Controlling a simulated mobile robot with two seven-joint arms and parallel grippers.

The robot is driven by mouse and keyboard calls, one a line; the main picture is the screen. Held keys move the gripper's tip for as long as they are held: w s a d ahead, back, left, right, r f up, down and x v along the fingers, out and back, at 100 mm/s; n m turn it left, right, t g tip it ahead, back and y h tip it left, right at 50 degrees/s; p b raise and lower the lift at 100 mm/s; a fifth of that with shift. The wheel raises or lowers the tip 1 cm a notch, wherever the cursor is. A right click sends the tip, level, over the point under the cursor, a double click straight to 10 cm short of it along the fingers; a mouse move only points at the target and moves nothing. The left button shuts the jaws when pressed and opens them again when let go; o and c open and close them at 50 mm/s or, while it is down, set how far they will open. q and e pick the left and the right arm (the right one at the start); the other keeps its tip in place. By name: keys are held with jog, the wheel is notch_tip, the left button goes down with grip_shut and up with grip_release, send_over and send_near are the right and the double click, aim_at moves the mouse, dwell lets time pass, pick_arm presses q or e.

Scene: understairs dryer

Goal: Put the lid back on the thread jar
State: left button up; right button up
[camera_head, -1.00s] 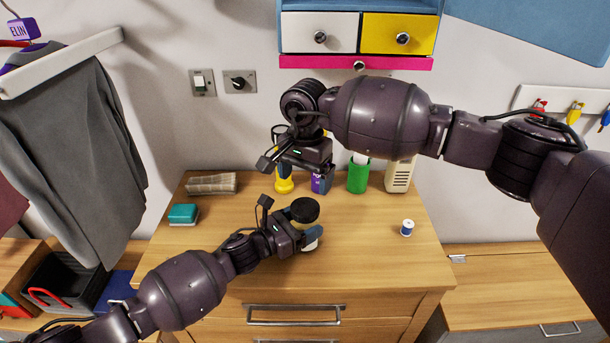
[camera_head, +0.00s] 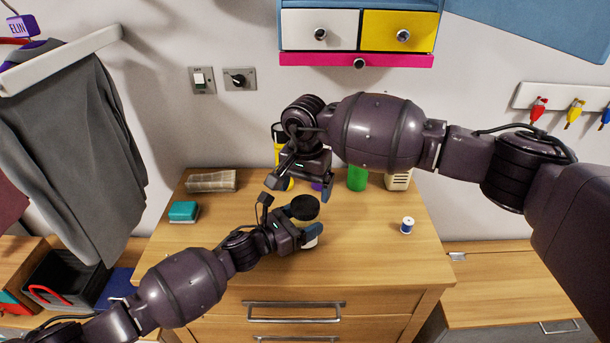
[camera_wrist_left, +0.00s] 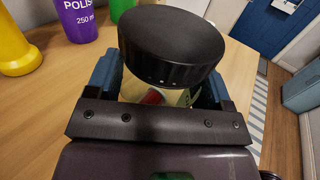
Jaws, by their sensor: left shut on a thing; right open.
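The thread jar (camera_wrist_left: 155,95) stands in my left gripper (camera_head: 303,228), whose blue fingers close around its sides over the dresser top. The left wrist view shows its pale body with red and green inside, mostly hidden by the lid and gripper. The round black lid (camera_head: 304,207) is on top of the jar's mouth; it fills the upper middle of the left wrist view (camera_wrist_left: 170,45). I cannot tell whether it is fully seated. My right gripper (camera_head: 302,185) is open and empty, just above and behind the lid in the head view, apparently not touching it.
A yellow bottle (camera_wrist_left: 15,45), a purple polish can (camera_wrist_left: 75,18) and a green cup (camera_head: 357,178) stand behind the jar. A thread spool (camera_head: 407,225) lies right, a teal sponge (camera_head: 184,211) left. The dresser top (camera_head: 370,250) is clear at front right.

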aim_at(305, 204)
jog(key=shift+f, duration=2.25)
jog(key=c, duration=1)
jog(key=shift+o, duration=0.2)
